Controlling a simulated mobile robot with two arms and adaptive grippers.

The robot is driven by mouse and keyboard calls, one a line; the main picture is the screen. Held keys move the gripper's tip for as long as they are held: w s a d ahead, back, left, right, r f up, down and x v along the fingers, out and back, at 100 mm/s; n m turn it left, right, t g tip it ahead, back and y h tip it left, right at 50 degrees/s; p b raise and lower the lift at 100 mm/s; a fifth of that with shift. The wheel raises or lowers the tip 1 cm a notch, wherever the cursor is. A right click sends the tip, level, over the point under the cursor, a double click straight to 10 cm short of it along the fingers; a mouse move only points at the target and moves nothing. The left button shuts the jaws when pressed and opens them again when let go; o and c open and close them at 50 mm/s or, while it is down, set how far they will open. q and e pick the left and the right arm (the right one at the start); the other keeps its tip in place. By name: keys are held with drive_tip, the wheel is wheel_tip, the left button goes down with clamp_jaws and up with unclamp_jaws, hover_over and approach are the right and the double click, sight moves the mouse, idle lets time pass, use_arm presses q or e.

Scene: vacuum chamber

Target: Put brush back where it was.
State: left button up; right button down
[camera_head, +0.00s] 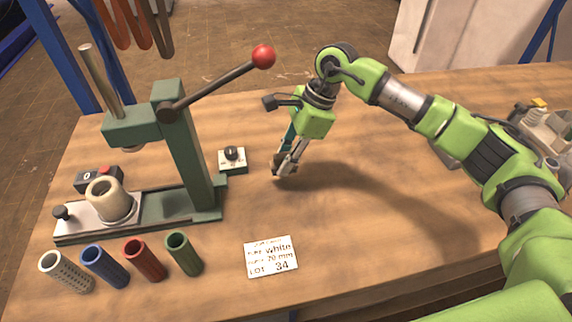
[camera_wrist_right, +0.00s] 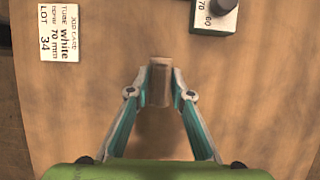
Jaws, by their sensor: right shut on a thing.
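My right gripper (camera_head: 285,168) points down over the middle of the table, right of the small dial box. It is shut on a small brown object, which I take to be the brush (camera_wrist_right: 160,84). In the right wrist view the brush sits between the fingertips, its top edge paler. The fingers hide much of it in the head view, where only a small brownish end (camera_head: 276,169) shows. I cannot tell whether it touches the table. My left gripper is not in view.
A green lever press (camera_head: 185,150) with a red knob stands left. The dial box (camera_head: 232,160) is close to the gripper. Several coloured tubes (camera_head: 145,260) and a job card (camera_head: 270,257) lie in front. Equipment (camera_head: 540,120) stands far right. The table's middle right is clear.

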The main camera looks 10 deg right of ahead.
drive_tip(key=shift+w+d+f, duration=0.2)
drive_tip(key=shift+w+f, duration=0.05)
drive_tip(key=shift+f, duration=0.15)
wheel_tip(320, 180, down, 3)
drive_tip(key=shift+w+d+f+p, duration=0.1)
drive_tip(key=shift+w+f+p, duration=0.05)
drive_tip(key=shift+p, duration=0.2)
drive_tip(key=shift+f, duration=0.25)
drive_tip(key=c, duration=1.8)
unclamp_jaws()
drive_tip(key=shift+r, duration=0.1)
drive_tip(key=shift+r, duration=0.2)
drive_tip(key=b+v, duration=0.2)
drive_tip(key=v, duration=0.9)
drive_tip(key=shift+d+r, duration=0.15)
drive_tip(key=shift+r, duration=0.2)
